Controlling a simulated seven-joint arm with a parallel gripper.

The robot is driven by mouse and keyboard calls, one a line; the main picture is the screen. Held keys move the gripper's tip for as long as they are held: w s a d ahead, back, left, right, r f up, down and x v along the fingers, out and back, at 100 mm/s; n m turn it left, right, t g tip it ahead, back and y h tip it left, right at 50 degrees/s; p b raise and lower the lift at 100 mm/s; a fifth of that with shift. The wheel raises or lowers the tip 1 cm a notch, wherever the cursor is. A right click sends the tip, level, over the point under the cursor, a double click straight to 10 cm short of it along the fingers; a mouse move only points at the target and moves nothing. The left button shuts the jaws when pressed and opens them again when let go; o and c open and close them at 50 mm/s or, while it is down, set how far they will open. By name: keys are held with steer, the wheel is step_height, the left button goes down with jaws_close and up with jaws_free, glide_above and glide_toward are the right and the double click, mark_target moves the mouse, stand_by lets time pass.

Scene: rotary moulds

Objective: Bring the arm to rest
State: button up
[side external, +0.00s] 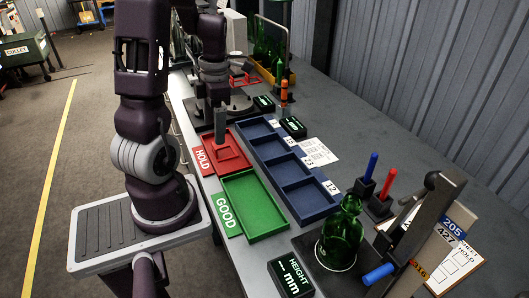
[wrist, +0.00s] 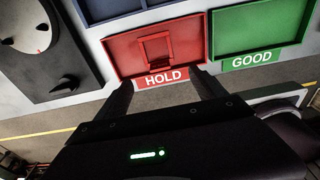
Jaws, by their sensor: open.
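My gripper (wrist: 164,82) is open and empty in the wrist view. Its two dark fingers are apart, pointing toward the HOLD edge of the red tray (wrist: 190,62). In the side view my arm rises from its base at the left and leaves the top of the picture. Its wrist end (side external: 212,62) comes down over the far part of the bench; the fingertips are hard to make out there. The red tray (side external: 241,138) has a small red square frame in it. A grey upright piece (side external: 220,125) shows at that tray; I cannot tell what it belongs to.
The green GOOD tray (side external: 262,222) is empty. Blue compartments (side external: 307,200) lie beside it. A green bottle (side external: 342,235) stands upright near the HEIGHT display (side external: 291,277) and a tilted gauge stand (side external: 425,220). A black plate with a round dial (wrist: 38,35) lies left of the red tray.

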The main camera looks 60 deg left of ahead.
steer(key=w+d+r+m+t, duration=0.2)
steer(key=d+r+m, duration=0.3)
steer(key=d+m, duration=0.3)
steer(key=w+d+r+m+t, duration=0.25)
steer(key=d+r+m, duration=0.35)
steer(key=m, duration=0.5)
steer(key=s+d+r+m+t, duration=0.1)
steer(key=s+d+r+m, duration=0.1)
steer(key=d+m, duration=0.3)
steer(key=s+d+r+m+t, duration=0.1)
steer(key=s+d+m, duration=0.3)
steer(key=m, duration=0.8)
steer(key=shift+d+r, duration=0.4)
steer(key=shift+d, duration=0.45)
steer(key=shift+c, duration=0.2)
